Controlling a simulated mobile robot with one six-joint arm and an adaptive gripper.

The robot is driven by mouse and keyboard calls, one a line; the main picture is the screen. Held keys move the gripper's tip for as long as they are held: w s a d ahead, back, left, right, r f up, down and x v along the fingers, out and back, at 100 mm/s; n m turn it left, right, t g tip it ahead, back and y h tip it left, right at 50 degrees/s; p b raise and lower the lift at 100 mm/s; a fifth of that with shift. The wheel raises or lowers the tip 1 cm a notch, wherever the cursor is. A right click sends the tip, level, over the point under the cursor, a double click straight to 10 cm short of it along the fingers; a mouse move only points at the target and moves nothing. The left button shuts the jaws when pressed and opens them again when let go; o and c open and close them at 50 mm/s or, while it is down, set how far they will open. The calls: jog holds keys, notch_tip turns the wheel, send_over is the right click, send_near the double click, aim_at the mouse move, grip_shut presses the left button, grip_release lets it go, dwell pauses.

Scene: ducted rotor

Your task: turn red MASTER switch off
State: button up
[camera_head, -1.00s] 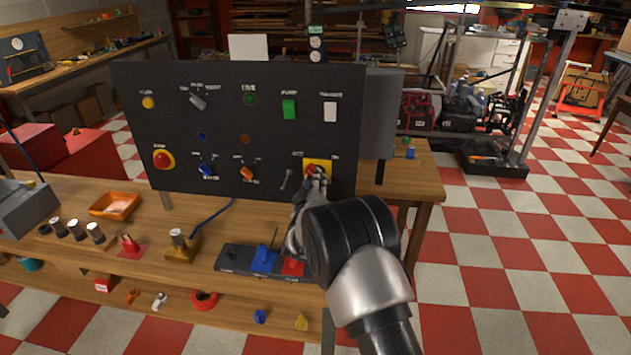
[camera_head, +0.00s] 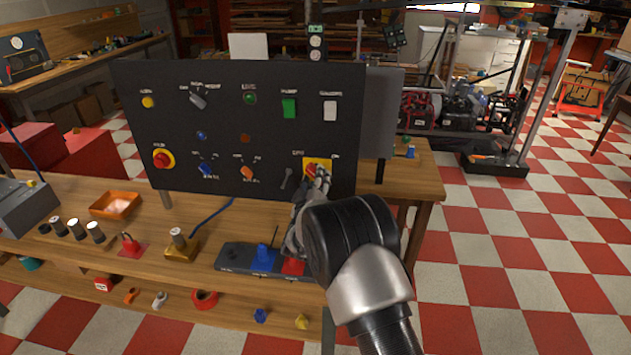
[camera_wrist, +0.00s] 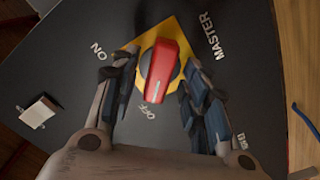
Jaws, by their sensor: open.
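The red MASTER switch handle (camera_wrist: 160,75) sits on a dark round base over a yellow diamond plate (camera_wrist: 178,28) in the wrist view. Its long axis runs nearly up and down, with its lower end towards the OFF label; ON is printed to the left. My gripper (camera_wrist: 159,70) is open, one finger on each side of the switch. A gap shows on both sides near the handle. In the head view the red switch (camera_head: 311,170) is partly hidden behind my gripper (camera_head: 319,180), at the lower right of the black panel (camera_head: 225,120).
A green rocker (camera_head: 289,108) and a white rocker (camera_head: 330,111) are above. A box with blue and red parts (camera_head: 235,257) lies on the bench below my gripper.

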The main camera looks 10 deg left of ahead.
jog(key=shift+s, duration=0.15)
jog(key=s, duration=1.1)
jog(key=shift+s+a, duration=0.2)
jog(key=shift+s, duration=0.2)
